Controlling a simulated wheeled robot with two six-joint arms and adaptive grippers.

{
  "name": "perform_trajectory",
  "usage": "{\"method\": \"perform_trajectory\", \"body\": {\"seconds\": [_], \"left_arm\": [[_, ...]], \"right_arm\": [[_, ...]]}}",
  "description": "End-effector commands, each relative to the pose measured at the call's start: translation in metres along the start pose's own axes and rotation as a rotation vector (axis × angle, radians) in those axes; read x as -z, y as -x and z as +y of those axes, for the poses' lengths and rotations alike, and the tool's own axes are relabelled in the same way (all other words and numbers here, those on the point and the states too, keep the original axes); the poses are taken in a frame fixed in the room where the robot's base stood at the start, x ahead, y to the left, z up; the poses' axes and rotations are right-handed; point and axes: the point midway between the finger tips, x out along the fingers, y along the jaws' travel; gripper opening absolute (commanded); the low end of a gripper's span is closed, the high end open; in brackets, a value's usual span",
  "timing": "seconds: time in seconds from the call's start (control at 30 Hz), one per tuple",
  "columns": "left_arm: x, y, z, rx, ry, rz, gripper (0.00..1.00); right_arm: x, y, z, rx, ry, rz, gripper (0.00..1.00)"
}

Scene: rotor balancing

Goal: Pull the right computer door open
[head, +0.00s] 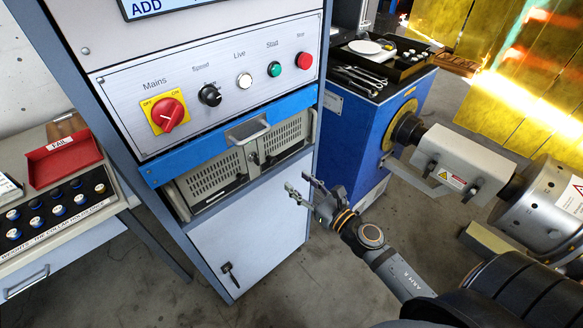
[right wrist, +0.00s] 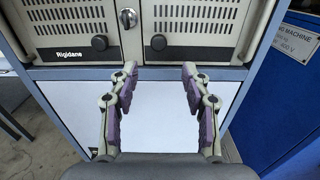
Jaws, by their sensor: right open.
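The computer sits in the grey cabinet behind two grilled doors, and both look shut. The right computer door (head: 286,137) has a dark round knob (right wrist: 158,42) near its lower left corner in the right wrist view, where the door's grille (right wrist: 205,22) fills the upper right. The left computer door (head: 215,174) is beside it, with a lock (right wrist: 128,18) between the two. My right gripper (head: 298,184) is open and empty, in front of and below the right door. In the right wrist view its fingers (right wrist: 160,75) are spread below the knob, apart from it. My left gripper is not in view.
A blue strip with a handle (head: 248,131) runs above the computer, under the control panel (head: 220,85). A lower white cabinet door (head: 250,225) is below it. A blue machine (head: 362,135) stands at right. A side table with a red tray (head: 66,160) is at left.

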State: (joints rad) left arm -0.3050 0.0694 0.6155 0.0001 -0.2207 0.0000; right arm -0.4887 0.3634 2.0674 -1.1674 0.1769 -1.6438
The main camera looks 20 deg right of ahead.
Motion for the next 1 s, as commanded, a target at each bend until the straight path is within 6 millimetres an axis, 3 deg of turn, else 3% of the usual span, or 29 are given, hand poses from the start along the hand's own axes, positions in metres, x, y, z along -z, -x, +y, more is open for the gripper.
{"method": "perform_trajectory", "body": {"seconds": [0.1, 0.23, 0.43, 0.7, 1.0], "left_arm": [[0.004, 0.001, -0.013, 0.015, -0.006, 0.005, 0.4], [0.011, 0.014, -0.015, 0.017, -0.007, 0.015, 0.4], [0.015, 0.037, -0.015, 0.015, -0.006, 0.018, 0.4], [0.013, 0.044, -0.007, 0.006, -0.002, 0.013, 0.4], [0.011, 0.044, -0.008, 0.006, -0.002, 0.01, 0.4]], "right_arm": [[-0.004, -0.001, 0.002, -0.005, 0.021, -0.006, 0.48], [-0.01, -0.012, 0.0, 0.001, 0.017, -0.009, 0.48], [-0.011, -0.054, 0.001, -0.001, 0.011, -0.009, 0.48], [-0.005, -0.098, 0.001, -0.002, 0.013, -0.005, 0.48], [-0.003, -0.105, 0.001, -0.003, 0.014, -0.004, 0.48]]}}
